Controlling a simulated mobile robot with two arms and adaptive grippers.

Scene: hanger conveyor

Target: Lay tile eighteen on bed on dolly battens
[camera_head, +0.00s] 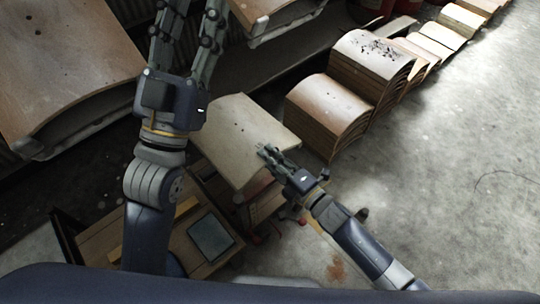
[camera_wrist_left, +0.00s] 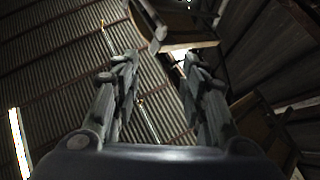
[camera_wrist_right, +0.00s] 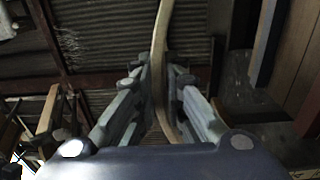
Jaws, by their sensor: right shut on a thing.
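A pale, slightly curved tile (camera_head: 238,128) is held by one edge in my right gripper (camera_head: 266,153), in the middle of the head view. In the right wrist view the tile (camera_wrist_right: 160,50) shows edge-on as a thin curved strip between the two fingers. My left gripper (camera_head: 188,22) points to the top of the head view, left of the tile. Its fingers are apart with nothing between them in the left wrist view (camera_wrist_left: 158,75). A wooden stand with red parts (camera_head: 262,205) shows partly under the tile. I cannot make out dolly battens for certain.
Stacks of curved tiles (camera_head: 328,108) stand on the floor right of the held tile, with more stacks (camera_head: 375,65) behind. Large tiles on grey carriers (camera_head: 60,60) are at the upper left. A wooden bench with a tablet (camera_head: 210,237) is at lower left. The concrete floor (camera_head: 450,170) at right is clear.

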